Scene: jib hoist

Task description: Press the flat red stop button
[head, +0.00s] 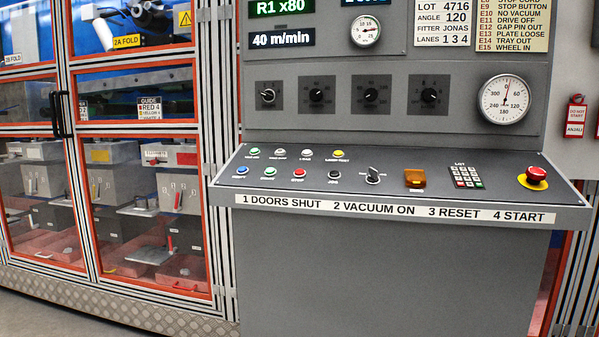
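A flat red button (299,173) sits in the lower row on the sloping grey console (420,196), between a green button (270,171) and a black one (334,174). Its small label is too blurred to read surely. A separate raised red mushroom button (536,174) on a yellow disc stands at the console's right end. Neither gripper shows in the head view, so their positions and states are hidden.
A blue button (242,169) is left of the green one. An upper row holds small lamps or buttons, one yellow (338,153). A black lever switch (373,174), amber cover (415,178) and keypad (466,176) lie right. The console's front edge juts out; its top is unobstructed.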

